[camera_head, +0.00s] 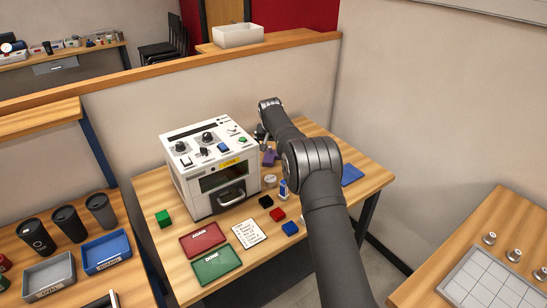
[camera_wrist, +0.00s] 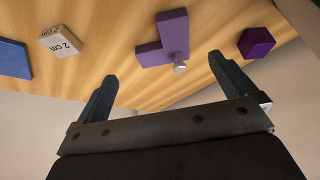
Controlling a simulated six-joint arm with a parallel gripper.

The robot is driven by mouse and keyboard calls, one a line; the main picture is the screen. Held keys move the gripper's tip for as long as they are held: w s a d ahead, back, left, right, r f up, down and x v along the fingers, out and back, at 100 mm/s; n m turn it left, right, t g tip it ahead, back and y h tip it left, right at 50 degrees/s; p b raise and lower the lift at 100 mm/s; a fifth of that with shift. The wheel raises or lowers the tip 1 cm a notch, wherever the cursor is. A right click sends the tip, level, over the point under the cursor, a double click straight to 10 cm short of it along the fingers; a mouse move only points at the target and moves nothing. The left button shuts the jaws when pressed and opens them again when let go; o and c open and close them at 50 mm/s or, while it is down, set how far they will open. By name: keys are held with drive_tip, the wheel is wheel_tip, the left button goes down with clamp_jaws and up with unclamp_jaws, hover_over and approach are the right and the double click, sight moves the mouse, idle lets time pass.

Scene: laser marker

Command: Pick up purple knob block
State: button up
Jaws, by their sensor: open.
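The purple knob block (camera_wrist: 174,28) shows in the wrist view as a purple piece with a side arm and a small metal knob. It lies on the wooden table just beyond my fingertips. My gripper (camera_wrist: 163,70) is open and empty, its two fingers spread to either side of the knob in the picture, apart from the block. In the head view a small patch of purple (camera_head: 269,158) shows beside the white machine, partly hidden by my arm. The gripper itself is hard to make out there.
A darker purple block (camera_wrist: 257,43) is at right in the wrist view; a "2 cm" block (camera_wrist: 60,41) and blue piece (camera_wrist: 14,58) are at left. The white laser machine (camera_head: 192,200) stands close to my arm. Red (camera_head: 278,214) and black (camera_head: 266,201) blocks lie in front.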

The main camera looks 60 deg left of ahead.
sight(275, 160)
drive_tip(key=shift+x, duration=4.4)
drive_tip(key=shift+d, duration=0.1)
drive_tip(key=shift+c, duration=0.2)
drive_tip(key=c, duration=0.8)
drive_tip(key=shift+r, duration=0.1)
